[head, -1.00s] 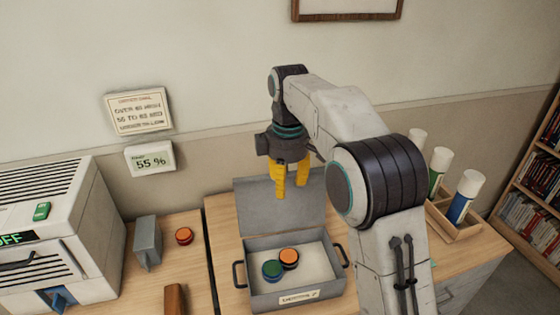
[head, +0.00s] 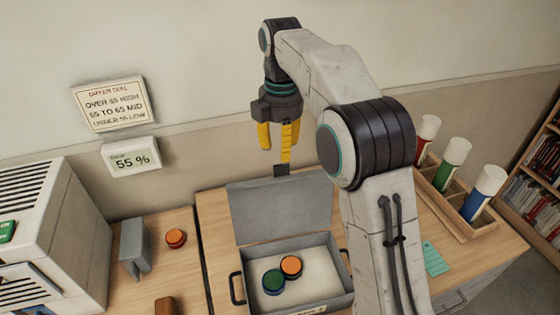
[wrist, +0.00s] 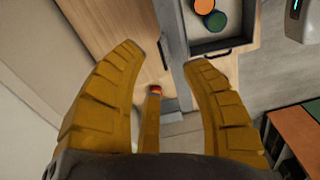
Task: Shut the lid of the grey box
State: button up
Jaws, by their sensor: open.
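The grey box (head: 318,309) stands on the wooden desk in the head view with its lid (head: 282,209) raised, leaning up at the back. A green-topped disc (head: 273,281) and an orange-topped disc (head: 291,266) lie inside it. My gripper (head: 276,160) has yellow fingers. It is open and empty, pointing down, and appears above the top edge of the lid in the head view. In the wrist view my gripper (wrist: 165,70) has its fingers spread, with the box (wrist: 222,45) at the upper right. I cannot tell whether a finger touches the lid.
Left of the box are a grey block (head: 134,248) and an orange-red disc (head: 176,238), with a white machine (head: 60,235) beyond. A wooden rack (head: 446,205) with several capped tubes stands at the right. The wall is behind, bearing a sign (head: 114,103) and a 55 % display (head: 131,157).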

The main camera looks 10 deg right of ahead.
aim_at(281, 166)
jog(key=shift+f+b, duration=0.35)
jog(key=shift+f, duration=2.7)
jog(key=shift+c, duration=0.3)
grip_shut()
